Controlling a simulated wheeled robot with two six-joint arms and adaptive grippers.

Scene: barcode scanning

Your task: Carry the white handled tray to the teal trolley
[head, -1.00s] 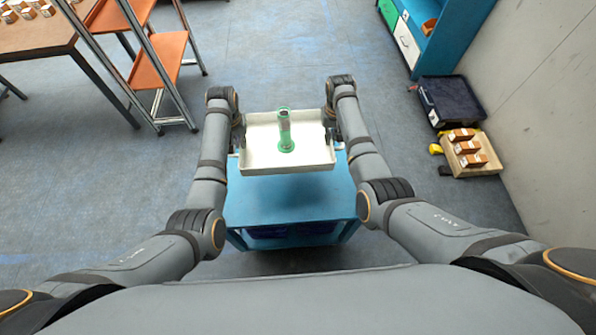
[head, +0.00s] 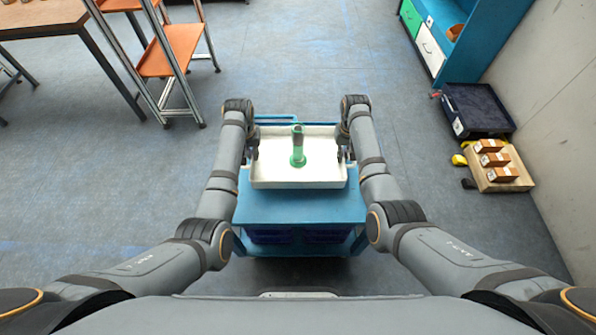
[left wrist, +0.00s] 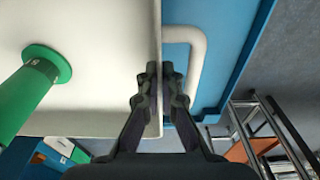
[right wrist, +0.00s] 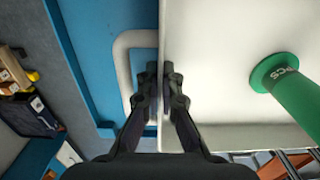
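The white handled tray (head: 270,180) is level between my grippers, over the far part of the teal trolley's top (head: 300,208). I cannot tell whether it touches the top. A green scanner-like object with a round foot (head: 298,150) stands in the tray; it shows in the left wrist view (left wrist: 35,90) and right wrist view (right wrist: 290,85). My left gripper (head: 255,150) is shut on the tray's left wall, beside a white handle (left wrist: 200,65). My right gripper (head: 342,150) is shut on the right wall, beside the other handle (right wrist: 122,65). Fingertips straddle each wall.
An orange-shelved rack (head: 172,50) and a brown table (head: 40,18) stand at the left. A blue cabinet (head: 480,30), a dark bin (head: 478,108) and a wooden pallet with small orange boxes (head: 510,183) line the right wall. Floor around the trolley is clear.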

